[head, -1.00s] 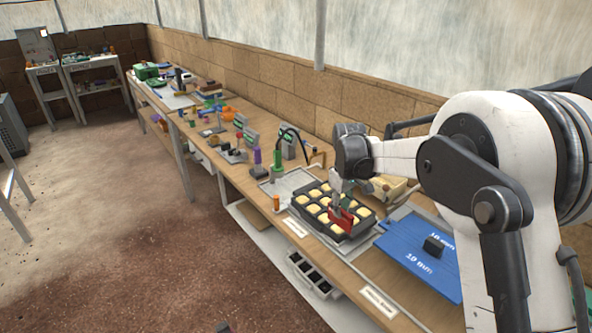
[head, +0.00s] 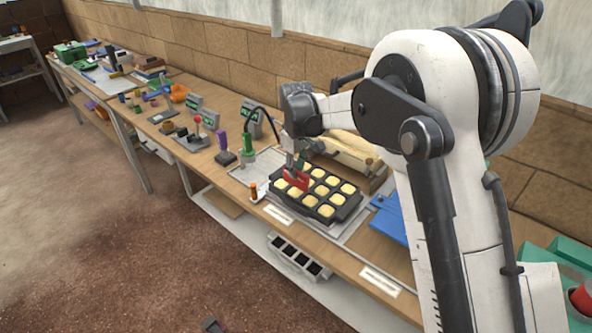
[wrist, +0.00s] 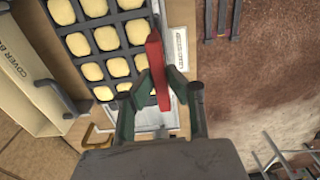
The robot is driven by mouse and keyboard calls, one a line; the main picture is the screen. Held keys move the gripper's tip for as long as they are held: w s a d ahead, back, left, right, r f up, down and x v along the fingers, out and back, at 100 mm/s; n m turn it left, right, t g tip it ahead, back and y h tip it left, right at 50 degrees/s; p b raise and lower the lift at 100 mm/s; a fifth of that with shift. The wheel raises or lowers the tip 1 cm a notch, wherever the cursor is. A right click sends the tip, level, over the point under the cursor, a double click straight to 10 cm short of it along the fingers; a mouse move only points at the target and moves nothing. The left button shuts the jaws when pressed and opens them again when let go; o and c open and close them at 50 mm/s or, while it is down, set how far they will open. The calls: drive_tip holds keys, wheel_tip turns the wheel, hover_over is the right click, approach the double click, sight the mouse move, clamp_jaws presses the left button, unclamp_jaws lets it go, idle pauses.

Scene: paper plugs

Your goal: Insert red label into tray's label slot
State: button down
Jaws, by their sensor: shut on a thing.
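The red label (head: 297,181) is a thin flat piece held by my gripper (head: 299,166). It also shows nearly edge-on in the wrist view (wrist: 156,65), between the green-black fingers of my gripper (wrist: 157,92). My gripper is shut on it. The black tray (head: 345,211) has several cells filled with pale yellow plugs. In the head view the label overlaps the tray's left part; in the wrist view it overlaps the tray's right edge (wrist: 122,16). I cannot tell whether label and tray touch. The label slot cannot be made out.
A green cylinder (head: 248,143) and a small orange-topped piece (head: 254,190) stand to the left. Blue boards (head: 389,217) lie to the right. A white tag (head: 278,216) lies on the bench's front edge.

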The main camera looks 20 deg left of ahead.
sight(296, 184)
drive_tip(key=shift+f+b, duration=0.15)
drive_tip(key=shift+b, duration=0.15)
drive_tip(key=shift+f+b, duration=1.9)
drive_tip(key=shift+f, duration=0.9)
drive_tip(key=shift+f+b, duration=1.9)
drive_tip(key=shift+f, duration=0.1)
drive_tip(key=c, duration=1.6)
unclamp_jaws()
drive_tip(key=shift+c, duration=0.2)
drive_tip(key=shift+r, duration=0.15)
drive_tip(key=shift+r+p, duration=1.15)
drive_tip(key=shift+r, duration=1.5)
